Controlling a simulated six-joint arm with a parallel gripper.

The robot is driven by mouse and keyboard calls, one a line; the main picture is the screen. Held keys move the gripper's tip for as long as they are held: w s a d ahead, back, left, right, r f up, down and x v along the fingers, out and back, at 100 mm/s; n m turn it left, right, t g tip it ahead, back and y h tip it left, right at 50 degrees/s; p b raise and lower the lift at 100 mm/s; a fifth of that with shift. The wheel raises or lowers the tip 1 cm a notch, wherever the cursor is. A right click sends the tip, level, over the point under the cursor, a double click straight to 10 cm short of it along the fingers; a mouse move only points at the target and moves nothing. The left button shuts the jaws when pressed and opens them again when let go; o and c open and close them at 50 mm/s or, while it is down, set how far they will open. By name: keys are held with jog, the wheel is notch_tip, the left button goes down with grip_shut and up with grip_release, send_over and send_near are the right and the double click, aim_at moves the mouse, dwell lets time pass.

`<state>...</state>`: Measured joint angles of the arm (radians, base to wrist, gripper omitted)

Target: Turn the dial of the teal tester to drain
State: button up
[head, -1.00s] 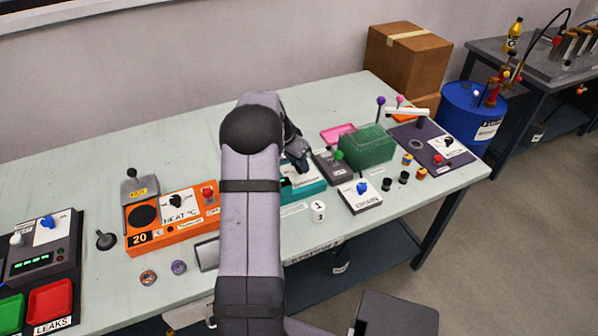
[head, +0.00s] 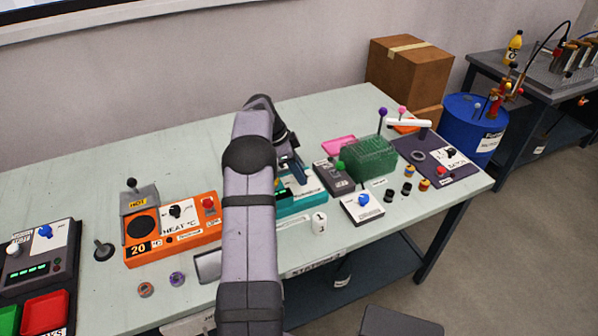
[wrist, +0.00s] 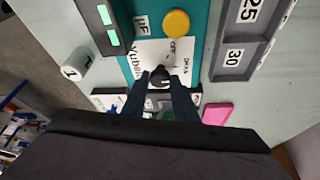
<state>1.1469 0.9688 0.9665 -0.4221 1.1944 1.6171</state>
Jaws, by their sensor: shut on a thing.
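The teal tester (head: 308,203) stands on the table, partly hidden behind my arm. In the wrist view its teal face (wrist: 199,38) shows a yellow round button (wrist: 177,22) and a white dial plate (wrist: 150,52) with printed words, OFF and DRAIN seemingly among them. The black dial (wrist: 159,72) sits on this plate. My gripper (wrist: 160,80) is over the plate with its two fingertips shut on the dial. The fingers hide part of the dial, so its exact pointing is hard to tell. In the head view my gripper (head: 292,166) is above the tester.
A grey box with a green knob (head: 334,174) and a green rack (head: 372,158) stand right of the tester. A white box with a blue dial (head: 362,206) and a white cylinder (head: 319,222) are near the front. An orange heater (head: 172,240) is to the left.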

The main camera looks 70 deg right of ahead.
dwell(0.4)
jog(key=o, duration=1)
jog(key=shift+b+v, duration=0.45)
jog(key=shift+v, duration=3.25)
